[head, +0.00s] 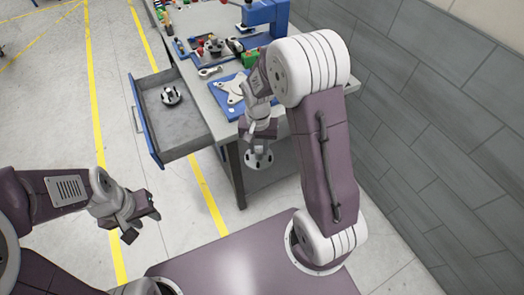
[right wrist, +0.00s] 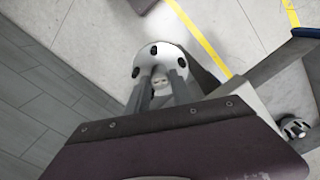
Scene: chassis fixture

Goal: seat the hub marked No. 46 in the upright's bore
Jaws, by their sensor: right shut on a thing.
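My right gripper (head: 259,140) is shut on a white round hub (head: 258,160) with dark holes, held in the air in front of the bench's near edge. In the right wrist view the hub (right wrist: 150,57) sits between the two fingers; no number is readable. A second similar hub (head: 171,96) lies in the open drawer, also seen in the right wrist view (right wrist: 293,127). My left gripper (head: 138,222) is open and empty over the floor at lower left. A blue fixture with a grey plate (head: 230,88) lies on the bench; I cannot make out the upright's bore.
The open drawer (head: 190,132) juts out left of the bench (head: 219,97). A blue press-like machine (head: 262,14), a dark tray with parts (head: 196,56) and a grey link (head: 209,72) are on the bench. A grey wall (head: 440,120) stands at right.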

